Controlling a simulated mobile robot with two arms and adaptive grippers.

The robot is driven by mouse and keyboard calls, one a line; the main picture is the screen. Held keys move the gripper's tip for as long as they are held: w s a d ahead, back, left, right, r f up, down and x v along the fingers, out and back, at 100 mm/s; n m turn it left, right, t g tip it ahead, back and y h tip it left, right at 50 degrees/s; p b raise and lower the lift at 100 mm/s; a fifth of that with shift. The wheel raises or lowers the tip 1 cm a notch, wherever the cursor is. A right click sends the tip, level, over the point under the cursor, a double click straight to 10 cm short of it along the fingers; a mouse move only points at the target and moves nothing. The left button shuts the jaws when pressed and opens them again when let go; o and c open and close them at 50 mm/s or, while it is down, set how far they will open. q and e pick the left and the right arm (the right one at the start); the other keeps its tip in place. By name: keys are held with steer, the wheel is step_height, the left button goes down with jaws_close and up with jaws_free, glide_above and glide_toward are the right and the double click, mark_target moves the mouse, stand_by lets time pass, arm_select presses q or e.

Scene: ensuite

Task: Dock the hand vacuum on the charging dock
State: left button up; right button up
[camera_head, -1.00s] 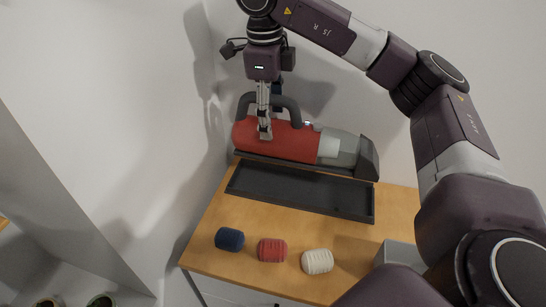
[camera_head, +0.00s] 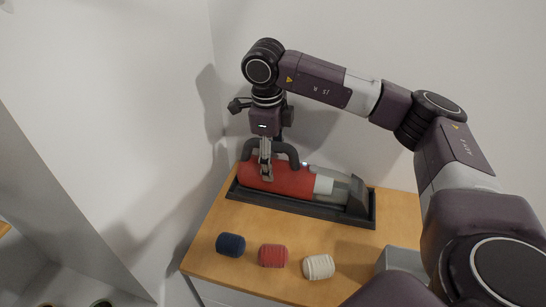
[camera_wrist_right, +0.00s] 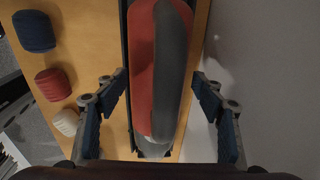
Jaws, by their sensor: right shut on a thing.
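The hand vacuum has a red body (camera_head: 290,182), a dark handle on top and a clear-grey nozzle at its right end. It lies lengthwise over the black tray-like charging dock (camera_head: 300,206) and looks level, within the dock's outline. Whether it rests fully on the dock floor is hidden. My right gripper (camera_head: 266,176) points down from above and is shut on the vacuum near its left end. In the right wrist view the red body (camera_wrist_right: 142,70) and dark handle run between the fingers (camera_wrist_right: 160,95), with the dock's edge beside them. My left gripper is not in view.
The dock stands on a wooden tabletop (camera_head: 225,221) against white walls. Blue (camera_head: 230,245), red (camera_head: 273,256) and white (camera_head: 318,267) ribbed rolls stand near the front edge. A grey box (camera_head: 401,259) sits at the front right, partly behind my arm.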

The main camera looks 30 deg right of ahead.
steer(key=o, duration=1.4)
steer(key=shift+r, duration=0.1)
steer(key=r, duration=0.8)
steer(key=a+r, duration=0.1)
steer(key=r, duration=0.3)
steer(key=shift+s+a, duration=0.1)
steer(key=shift+s, duration=0.1)
